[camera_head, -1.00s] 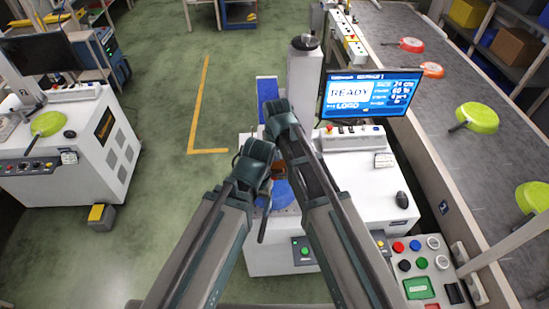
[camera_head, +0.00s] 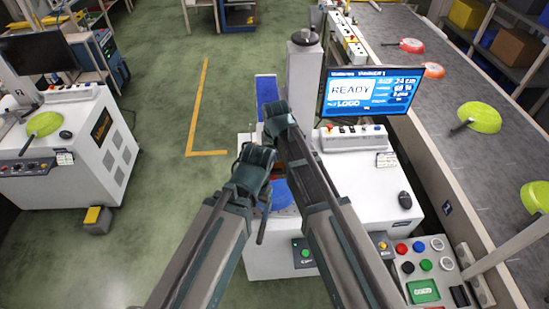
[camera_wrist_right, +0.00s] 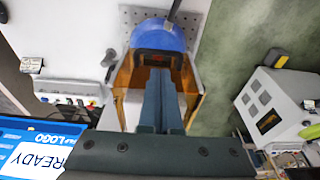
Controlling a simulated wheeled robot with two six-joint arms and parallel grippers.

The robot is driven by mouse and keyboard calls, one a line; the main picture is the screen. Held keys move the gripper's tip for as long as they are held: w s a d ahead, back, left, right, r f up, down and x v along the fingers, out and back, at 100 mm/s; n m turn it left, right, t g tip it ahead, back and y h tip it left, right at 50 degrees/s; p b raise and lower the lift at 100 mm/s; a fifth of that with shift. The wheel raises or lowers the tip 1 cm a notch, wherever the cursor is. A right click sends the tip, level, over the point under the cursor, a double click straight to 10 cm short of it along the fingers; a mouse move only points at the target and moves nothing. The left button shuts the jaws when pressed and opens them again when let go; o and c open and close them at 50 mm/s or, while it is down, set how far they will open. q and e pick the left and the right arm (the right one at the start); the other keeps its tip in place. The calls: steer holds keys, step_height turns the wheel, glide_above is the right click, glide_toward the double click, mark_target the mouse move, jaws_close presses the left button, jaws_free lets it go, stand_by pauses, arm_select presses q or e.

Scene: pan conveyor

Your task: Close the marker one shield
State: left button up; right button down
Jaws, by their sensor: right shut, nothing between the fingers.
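Marker one is the white machine (camera_head: 375,180) in the middle, with a grey column (camera_head: 304,80) and a screen reading READY (camera_head: 372,92). In the right wrist view, amber side panels (camera_wrist_right: 192,85), seemingly its shield, stand on both sides of my right gripper (camera_wrist_right: 162,75). A dark bar (camera_wrist_right: 155,57) joins them just beyond the fingertips. My right gripper is shut and empty; contact with the bar cannot be told. A blue pan (camera_wrist_right: 160,32) lies beyond, and partly shows in the head view (camera_head: 283,196). My left gripper is out of sight; only its arm shows.
A blue upright panel (camera_head: 266,92) stands behind my right wrist. A button box (camera_head: 425,265) is at the front right. The conveyor (camera_head: 440,75) carrying pans runs along the right. Another white machine (camera_head: 75,165) stands left, with open green floor between.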

mark_target(274, 173)
steer(key=f+b, duration=0.2)
steer(key=w+f+b, duration=0.1)
steer(key=f+b, duration=0.1)
steer(key=f, duration=0.1)
steer(key=f+b, duration=0.3)
steer(key=shift+w+f, duration=0.2)
steer(key=shift+w, duration=0.1)
step_height(274, 173, down, 14)
steer(key=b, duration=1.4)
steer(key=shift+s+r, duration=0.2)
steer(key=shift+s, duration=0.1)
steer(key=shift+r, duration=0.1)
step_height(274, 173, up, 14)
steer(key=s+p, duration=0.2)
steer(key=p, duration=1.2)
